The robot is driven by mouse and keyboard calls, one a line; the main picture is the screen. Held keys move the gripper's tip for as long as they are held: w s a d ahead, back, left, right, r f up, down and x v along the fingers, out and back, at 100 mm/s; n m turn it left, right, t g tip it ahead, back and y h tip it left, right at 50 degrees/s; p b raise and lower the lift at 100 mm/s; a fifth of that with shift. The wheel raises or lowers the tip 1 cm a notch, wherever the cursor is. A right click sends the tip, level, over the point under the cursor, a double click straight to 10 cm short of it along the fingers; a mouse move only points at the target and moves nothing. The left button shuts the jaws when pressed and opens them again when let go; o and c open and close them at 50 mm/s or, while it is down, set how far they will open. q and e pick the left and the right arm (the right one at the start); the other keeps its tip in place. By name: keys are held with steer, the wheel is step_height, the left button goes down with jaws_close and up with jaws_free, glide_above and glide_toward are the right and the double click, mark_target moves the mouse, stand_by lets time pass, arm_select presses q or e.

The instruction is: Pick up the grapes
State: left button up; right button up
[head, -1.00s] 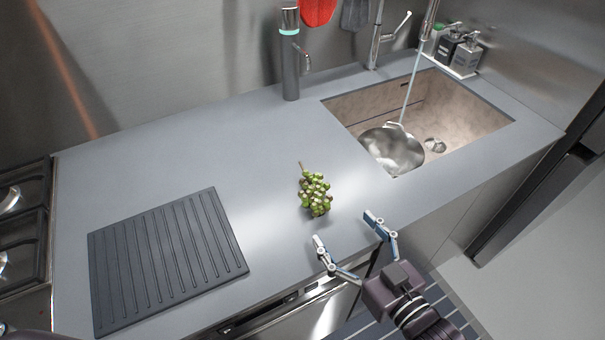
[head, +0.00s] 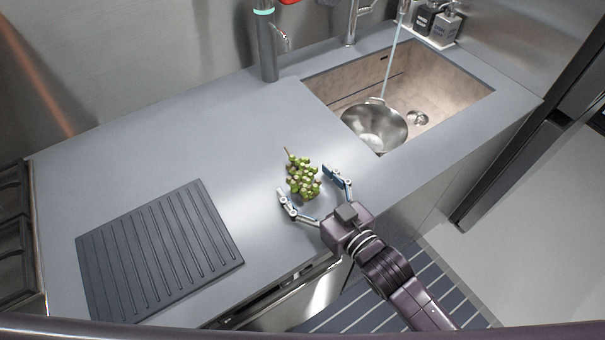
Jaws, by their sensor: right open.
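A bunch of green grapes (head: 302,178) with a brown stem lies on the grey counter (head: 230,140), left of the sink. My right gripper (head: 308,182) is open, with its fingers spread on either side of the lower part of the bunch. The left finger is just left of the grapes and the right finger is close on their right. I cannot tell whether either finger touches them. My left gripper is not in view.
A dark ribbed mat (head: 160,250) lies at the left. The sink (head: 455,85) holds a metal pot (head: 374,126) under running water. A tall grey dispenser (head: 266,45) stands behind, and soap bottles (head: 445,26) stand at the back right. The counter's middle is clear.

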mark_target(307, 176)
steer(key=c, duration=1.5)
steer(key=shift+o, duration=0.2)
steer(key=shift+r, duration=0.15)
steer(key=shift+c, duration=0.2)
step_height(307, 176, up, 20)
steer(key=shift+p, duration=0.4)
